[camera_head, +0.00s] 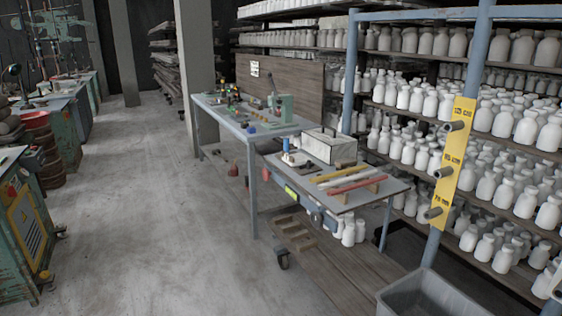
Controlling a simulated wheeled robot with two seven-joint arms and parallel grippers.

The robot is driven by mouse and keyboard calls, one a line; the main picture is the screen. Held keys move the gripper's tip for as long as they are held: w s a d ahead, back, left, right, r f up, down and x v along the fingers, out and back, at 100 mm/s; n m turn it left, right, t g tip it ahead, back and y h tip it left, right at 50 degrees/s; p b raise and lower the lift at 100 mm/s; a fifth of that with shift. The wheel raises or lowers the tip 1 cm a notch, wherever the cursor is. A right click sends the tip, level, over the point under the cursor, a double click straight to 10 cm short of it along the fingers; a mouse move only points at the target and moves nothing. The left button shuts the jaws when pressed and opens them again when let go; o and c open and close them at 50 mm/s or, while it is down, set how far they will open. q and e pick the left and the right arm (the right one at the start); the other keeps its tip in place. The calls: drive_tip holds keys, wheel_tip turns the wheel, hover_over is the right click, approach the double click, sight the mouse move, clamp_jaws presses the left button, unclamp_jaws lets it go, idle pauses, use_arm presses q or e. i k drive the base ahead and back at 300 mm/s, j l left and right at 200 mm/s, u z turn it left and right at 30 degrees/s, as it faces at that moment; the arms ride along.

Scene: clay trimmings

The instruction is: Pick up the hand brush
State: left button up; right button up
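I cannot make out a hand brush for certain. Small dark and reddish items (233,170) lie on the floor under the long workbench (222,121), too small to identify. A nearer, lower table (385,188) holds a grey box (328,147), a small blue-and-white item (287,147) and several long red, yellow and pale bars (357,184). Neither of my grippers is in view.
Racks of white bottles (430,104) fill the right side, behind a blue post with a yellow sign (454,160). A grey bin (425,292) stands at the bottom right. Green machines (22,230) stand at the left. The concrete floor (150,200) between is clear.

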sight(342, 164)
drive_tip(key=i+j+u, duration=0.35)
drive_tip(key=i, duration=0.35)
drive_tip(key=i+u, duration=0.4)
drive_tip(key=i, duration=0.25)
drive_tip(key=i+z, duration=0.3)
drive_tip(key=i+j+z, duration=0.25)
drive_tip(key=i, duration=0.2)
drive_tip(key=i+j+z, duration=0.6)
drive_tip(key=z, duration=0.2)
drive_tip(key=i+j+z, duration=0.65)
drive_tip(key=j+z, duration=0.35)
